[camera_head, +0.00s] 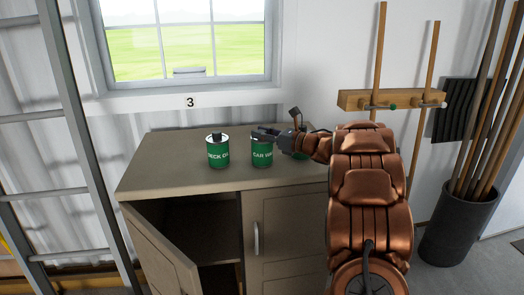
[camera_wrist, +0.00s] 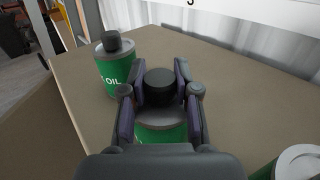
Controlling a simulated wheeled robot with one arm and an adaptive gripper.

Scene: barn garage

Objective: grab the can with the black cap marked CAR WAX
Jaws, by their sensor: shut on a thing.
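The CAR WAX can (camera_head: 262,155) is green with white lettering and stands upright on the cabinet top. Its black cap (camera_wrist: 160,88) shows in the wrist view between my fingers. My gripper (camera_head: 264,134) reaches in from the right and is shut on the can at its top, by the cap. In the wrist view my gripper (camera_wrist: 159,95) has one finger on each side of the cap, and the fingers and palm hide much of the green body (camera_wrist: 160,134).
A green DECK OIL can (camera_head: 218,153) with a black cap stands just left; it also shows in the wrist view (camera_wrist: 117,72). Another green can (camera_wrist: 297,163) is at the wrist view's lower right. The cabinet top (camera_head: 160,175) is clear at left; a door (camera_head: 160,250) hangs open below.

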